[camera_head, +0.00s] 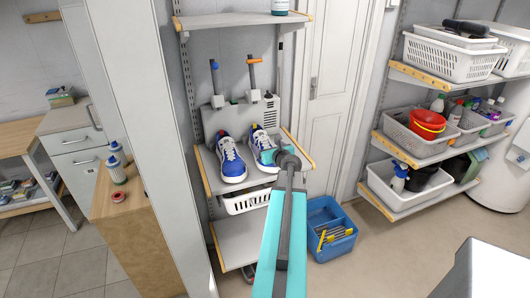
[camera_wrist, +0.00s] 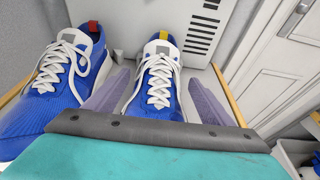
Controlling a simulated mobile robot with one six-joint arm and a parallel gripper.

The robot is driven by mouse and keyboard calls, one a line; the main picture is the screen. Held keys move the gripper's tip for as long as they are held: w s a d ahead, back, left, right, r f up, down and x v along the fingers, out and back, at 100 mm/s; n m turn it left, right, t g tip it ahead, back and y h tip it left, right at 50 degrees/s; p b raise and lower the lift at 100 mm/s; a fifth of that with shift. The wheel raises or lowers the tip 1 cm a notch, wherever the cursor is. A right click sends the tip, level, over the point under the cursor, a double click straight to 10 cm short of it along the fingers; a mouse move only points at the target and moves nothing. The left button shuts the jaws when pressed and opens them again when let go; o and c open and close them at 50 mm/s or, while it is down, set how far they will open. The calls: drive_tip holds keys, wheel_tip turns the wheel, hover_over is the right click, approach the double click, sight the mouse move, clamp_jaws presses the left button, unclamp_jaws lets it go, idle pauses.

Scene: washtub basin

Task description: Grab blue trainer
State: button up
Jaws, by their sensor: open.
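Two blue trainers with white laces and white soles stand side by side on a shelf (camera_head: 212,183). The left trainer (camera_head: 231,163) has a red heel tab, seen in the wrist view (camera_wrist: 62,85). The right trainer (camera_head: 261,143) has a yellow heel tab, and it also shows in the wrist view (camera_wrist: 160,80). My gripper (camera_wrist: 165,92) is open, with one finger on each side of the right trainer. The left finger lies between the two trainers. The toe of the right trainer is hidden by my gripper's body.
A grey-white box with vents (camera_head: 292,112) stands behind the trainers. A white basket (camera_head: 245,203) hangs below the shelf. A blue caddy (camera_head: 331,230) sits on the floor to the right. Shelves with baskets and a red bucket (camera_head: 427,124) are further right.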

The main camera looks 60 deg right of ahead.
drive_tip(key=shift+c, duration=0.4)
drive_tip(key=c, duration=1.2)
drive_tip(key=shift+c, duration=0.2)
drive_tip(key=shift+s+a+r+b, duration=0.3)
drive_tip(key=shift+r, duration=0.05)
wheel_tip(320, 180, up, 6)
drive_tip(key=s+a+b, duration=0.1)
drive_tip(key=s, duration=0.1)
drive_tip(key=s+a, duration=0.2)
drive_tip(key=s+a+b, duration=0.1)
drive_tip(key=s+a, duration=0.1)
drive_tip(key=shift+s+r+b, duration=0.1)
drive_tip(key=shift+s+b, duration=0.25)
drive_tip(key=shift+w+d+b, duration=0.1)
drive_tip(key=shift+d+b, duration=0.15)
drive_tip(key=shift+b, duration=0.85)
